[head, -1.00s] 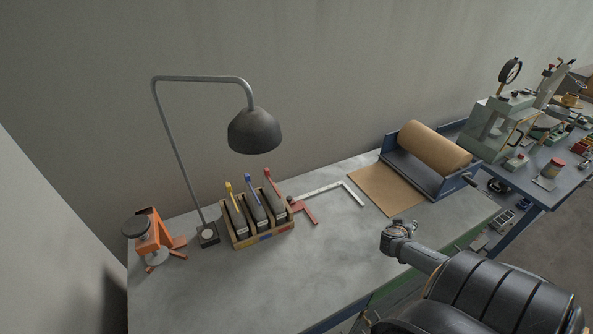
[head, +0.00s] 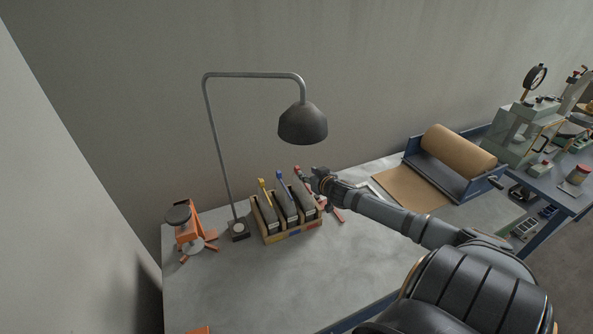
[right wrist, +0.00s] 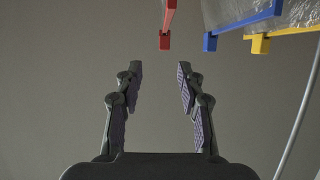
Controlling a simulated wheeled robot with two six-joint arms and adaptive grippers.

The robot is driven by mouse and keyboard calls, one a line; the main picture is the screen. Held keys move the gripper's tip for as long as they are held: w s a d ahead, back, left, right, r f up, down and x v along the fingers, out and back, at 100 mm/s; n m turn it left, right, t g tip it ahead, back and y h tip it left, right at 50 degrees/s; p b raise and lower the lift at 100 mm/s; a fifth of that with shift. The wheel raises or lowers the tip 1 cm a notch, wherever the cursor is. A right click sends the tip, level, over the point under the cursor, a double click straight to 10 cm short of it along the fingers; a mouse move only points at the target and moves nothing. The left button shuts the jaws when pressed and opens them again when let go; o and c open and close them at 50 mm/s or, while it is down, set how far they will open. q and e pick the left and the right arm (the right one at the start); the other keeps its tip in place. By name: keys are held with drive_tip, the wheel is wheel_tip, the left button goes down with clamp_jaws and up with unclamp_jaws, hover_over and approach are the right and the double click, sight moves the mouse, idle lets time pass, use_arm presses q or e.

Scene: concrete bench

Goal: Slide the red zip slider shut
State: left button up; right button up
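The wooden rack (head: 292,236) on the bench holds three grey pouches with yellow, blue and red parts standing up from them. The red zip slider (head: 298,170) is at the right pouch, and my right gripper (head: 316,178) is just to its right in the head view. In the right wrist view the red slider (right wrist: 165,42) hangs at the top, just beyond the gap between the fingertips. My right gripper (right wrist: 160,72) is open and empty there, apart from the slider. My left gripper is in neither view.
The blue slider (right wrist: 210,42) and yellow slider (right wrist: 260,46) are close by on the right in the wrist view. A lamp (head: 303,124) overhangs the rack. An orange clamp-like stand (head: 190,232) is left, a paper roll (head: 458,152) right. The front bench is clear.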

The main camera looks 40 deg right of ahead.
sight(298, 168)
drive_tip(key=x, duration=0.6)
drive_tip(key=b+x, duration=0.1)
drive_tip(key=x, duration=0.2)
drive_tip(key=shift+w+a, duration=0.1)
drive_tip(key=shift+a, duration=0.25)
drive_tip(key=shift+c, duration=0.4)
clamp_jaws()
